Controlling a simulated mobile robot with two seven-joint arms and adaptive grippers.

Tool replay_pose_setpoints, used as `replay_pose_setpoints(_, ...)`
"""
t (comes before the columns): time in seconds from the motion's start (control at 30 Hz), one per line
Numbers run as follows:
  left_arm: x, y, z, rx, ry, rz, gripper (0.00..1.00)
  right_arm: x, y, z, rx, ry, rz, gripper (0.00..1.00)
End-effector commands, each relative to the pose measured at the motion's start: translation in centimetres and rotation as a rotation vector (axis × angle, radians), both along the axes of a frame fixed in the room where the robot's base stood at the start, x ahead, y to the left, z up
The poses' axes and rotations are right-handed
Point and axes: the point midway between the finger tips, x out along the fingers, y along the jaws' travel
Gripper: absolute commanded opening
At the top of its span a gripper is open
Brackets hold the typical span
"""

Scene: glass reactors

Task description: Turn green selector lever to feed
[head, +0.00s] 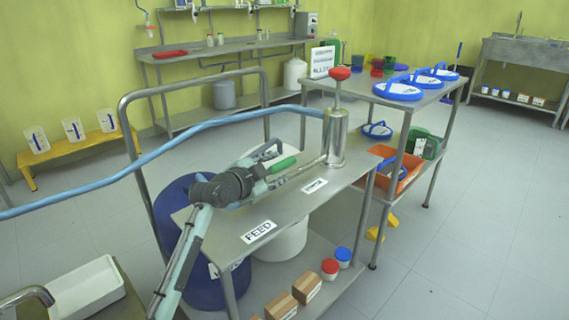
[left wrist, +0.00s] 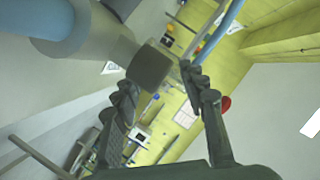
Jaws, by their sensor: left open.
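The green lever handle (head: 284,164) lies at the foot of the upright steel cylinder (head: 336,138), angled toward the front left, nearer the unreadable label (head: 314,186) than the FEED label (head: 258,231). My left gripper (head: 265,178) is open at the handle's lower left end, low over the cart top; I cannot tell whether it touches the handle. In the left wrist view its fingers (left wrist: 160,78) are spread, with a dark block-like end (left wrist: 150,65) by their tips. The green handle is not clear there. My right gripper is not in view.
A blue hose (head: 160,150) runs from the cylinder to the left. The cylinder has a red knob (head: 339,74). A rail (head: 194,85) borders the cart's back. The cart top (head: 225,222) around the FEED label is clear.

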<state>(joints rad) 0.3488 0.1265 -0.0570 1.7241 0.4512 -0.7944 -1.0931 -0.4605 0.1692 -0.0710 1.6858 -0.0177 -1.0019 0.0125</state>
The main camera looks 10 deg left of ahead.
Motion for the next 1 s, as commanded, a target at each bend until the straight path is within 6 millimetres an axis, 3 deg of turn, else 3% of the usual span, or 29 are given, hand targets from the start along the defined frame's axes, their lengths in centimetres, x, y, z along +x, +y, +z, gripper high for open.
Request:
replay_pose_setpoints(0.23, 3.1, -1.0, -0.8, -0.002, 0.001, 0.0, 0.42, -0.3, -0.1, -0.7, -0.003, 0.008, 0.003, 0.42)
replay_pose_setpoints(0.6, 3.6, -1.1, -1.1, 0.001, 0.0, 0.0, 0.42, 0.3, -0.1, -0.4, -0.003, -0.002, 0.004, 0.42)
replay_pose_setpoints(0.93, 3.6, -1.1, -1.1, 0.0, 0.0, 0.0, 0.01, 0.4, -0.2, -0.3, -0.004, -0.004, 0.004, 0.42)
replay_pose_setpoints(1.0, 3.6, -1.1, -1.1, 0.0, 0.001, 0.001, 0.0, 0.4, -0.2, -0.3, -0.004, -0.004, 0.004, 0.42)
